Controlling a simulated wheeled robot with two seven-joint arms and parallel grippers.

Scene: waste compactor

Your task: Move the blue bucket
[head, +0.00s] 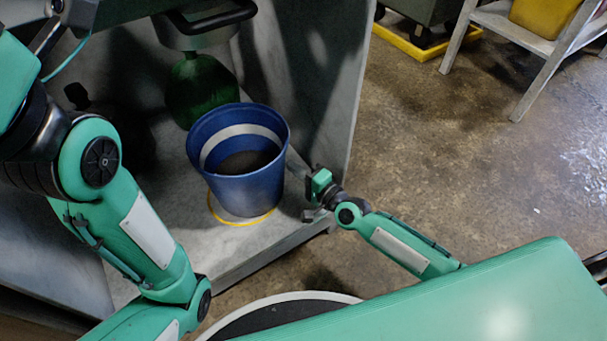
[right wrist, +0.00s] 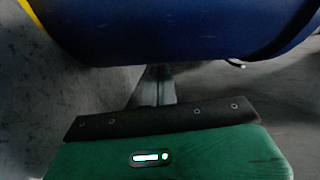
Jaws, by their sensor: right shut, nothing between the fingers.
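The blue bucket (head: 240,187) has a pale band inside and stands upright on the grey floor of the compactor bay. A yellow ring shows around its base. My right gripper (head: 309,198) is low beside the bucket's right side, shut with nothing between its fingers. In the right wrist view the bucket (right wrist: 190,30) fills the top, just beyond my gripper (right wrist: 158,88); whether they touch is not clear. My left arm comes in from the left, and its gripper is outside the view.
A green rounded bottle-like object (head: 202,88) stands behind the bucket. A black handle (head: 212,20) hangs above it. The bay's grey side wall (head: 325,60) rises to the right. Open floor (head: 480,160) lies further right, with a grey stand (head: 540,45) at the back.

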